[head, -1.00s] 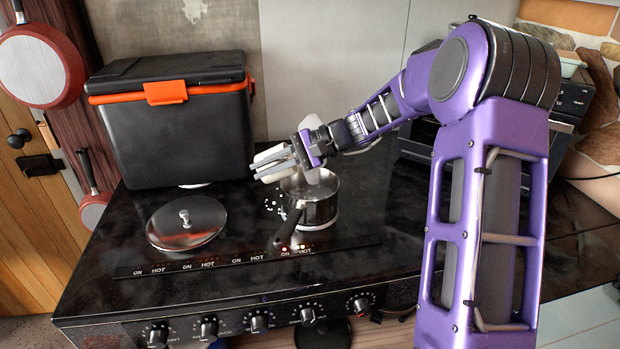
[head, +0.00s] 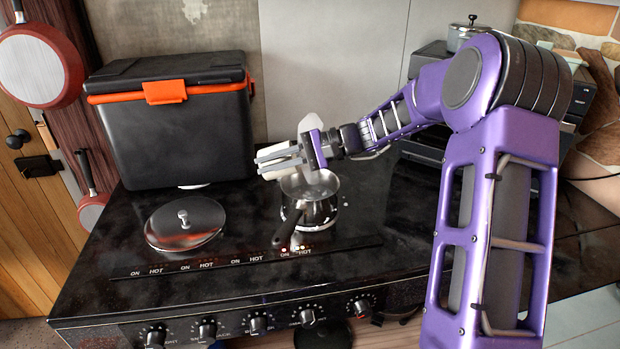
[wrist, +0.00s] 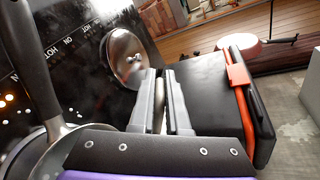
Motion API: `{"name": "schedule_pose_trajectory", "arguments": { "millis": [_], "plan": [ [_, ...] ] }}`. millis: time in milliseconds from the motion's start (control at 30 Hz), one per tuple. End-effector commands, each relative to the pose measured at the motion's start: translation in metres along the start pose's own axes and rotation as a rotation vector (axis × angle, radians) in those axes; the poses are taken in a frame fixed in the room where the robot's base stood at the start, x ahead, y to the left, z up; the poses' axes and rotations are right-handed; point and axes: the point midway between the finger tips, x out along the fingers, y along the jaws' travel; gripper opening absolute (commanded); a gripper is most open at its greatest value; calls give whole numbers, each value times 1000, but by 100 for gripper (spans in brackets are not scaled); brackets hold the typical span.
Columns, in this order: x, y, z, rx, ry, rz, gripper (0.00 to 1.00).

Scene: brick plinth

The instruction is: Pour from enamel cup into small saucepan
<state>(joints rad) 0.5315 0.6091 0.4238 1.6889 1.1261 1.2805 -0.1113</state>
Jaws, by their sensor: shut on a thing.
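My gripper (head: 282,158) is over the left rim of the small saucepan (head: 318,212), its jaws pointing left. It is shut on the enamel cup (head: 284,172), of which only pale parts show around the fingers. In the wrist view a thin pale strip shows between the jaws (wrist: 158,110); the cup's mouth and inside are hidden. The saucepan is shiny metal, upright on the black hob, with its black handle toward the front. Its bowl also shows in the wrist view (wrist: 62,140), at the lower left. I cannot make out what is in it.
A metal lid (head: 186,224) lies on the hob to the left. A black cool box with an orange latch (head: 165,92) stands behind it. The black cooktop (head: 120,292) has knobs along its front. A lidded pot (head: 465,32) sits on the appliance at the back right.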

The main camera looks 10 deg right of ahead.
Motion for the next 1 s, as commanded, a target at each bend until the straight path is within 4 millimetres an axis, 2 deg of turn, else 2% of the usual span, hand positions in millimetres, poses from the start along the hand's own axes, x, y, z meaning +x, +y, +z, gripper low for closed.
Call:
{"name": "schedule_pose_trajectory", "arguments": {
  "millis": [1000],
  "plan": [
    [-22, -2, 1, -3, -67, -121, 0]
  ]
}}
